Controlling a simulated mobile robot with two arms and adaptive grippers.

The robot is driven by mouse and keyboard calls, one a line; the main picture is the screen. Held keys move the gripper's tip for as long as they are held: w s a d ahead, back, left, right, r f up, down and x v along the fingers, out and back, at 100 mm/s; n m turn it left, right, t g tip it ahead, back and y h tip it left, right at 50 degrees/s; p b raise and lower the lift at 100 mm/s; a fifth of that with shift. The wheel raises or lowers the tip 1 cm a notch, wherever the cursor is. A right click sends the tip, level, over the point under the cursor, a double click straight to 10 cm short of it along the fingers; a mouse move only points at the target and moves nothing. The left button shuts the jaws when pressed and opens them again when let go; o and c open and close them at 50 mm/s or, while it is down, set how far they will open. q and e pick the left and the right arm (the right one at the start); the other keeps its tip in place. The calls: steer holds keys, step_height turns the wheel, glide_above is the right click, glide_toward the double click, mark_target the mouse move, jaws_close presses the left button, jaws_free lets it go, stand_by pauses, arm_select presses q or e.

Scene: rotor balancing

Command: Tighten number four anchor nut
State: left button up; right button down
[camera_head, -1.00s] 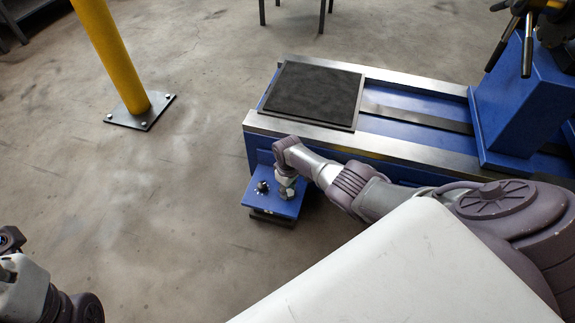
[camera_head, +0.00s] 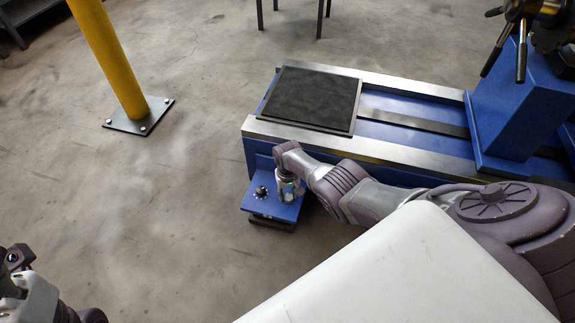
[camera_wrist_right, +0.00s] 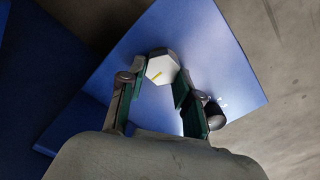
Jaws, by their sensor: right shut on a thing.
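The anchor nut (camera_wrist_right: 162,67) is a pale hexagon with a yellow mark on its top, seen in the right wrist view. It stands on a blue foot plate (camera_head: 258,206) at the near corner of the machine bed; the plate also shows in the right wrist view (camera_wrist_right: 225,60). My right gripper (camera_head: 288,192) points down over the plate, its green-lined fingers (camera_wrist_right: 160,88) shut on the nut from both sides. In the head view the gripper mostly hides the nut. My left gripper (camera_head: 16,262) is partly in view at the lower left edge, away from the plate; its fingers are unclear.
A dark bolt (camera_head: 261,191) stands on the same plate, close to my right gripper. The blue machine bed (camera_head: 400,103) with a black pad (camera_head: 313,96) lies just behind. A yellow post (camera_head: 108,55) stands at left. The floor between is clear.

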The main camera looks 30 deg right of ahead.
mark_target(288, 196)
steer(key=shift+s, duration=0.1)
stand_by(0.3)
steer(key=c, duration=0.8)
jaws_free()
steer(key=shift+r, duration=0.1)
steer(key=shift+r, duration=0.4)
step_height(288, 196, up, 11)
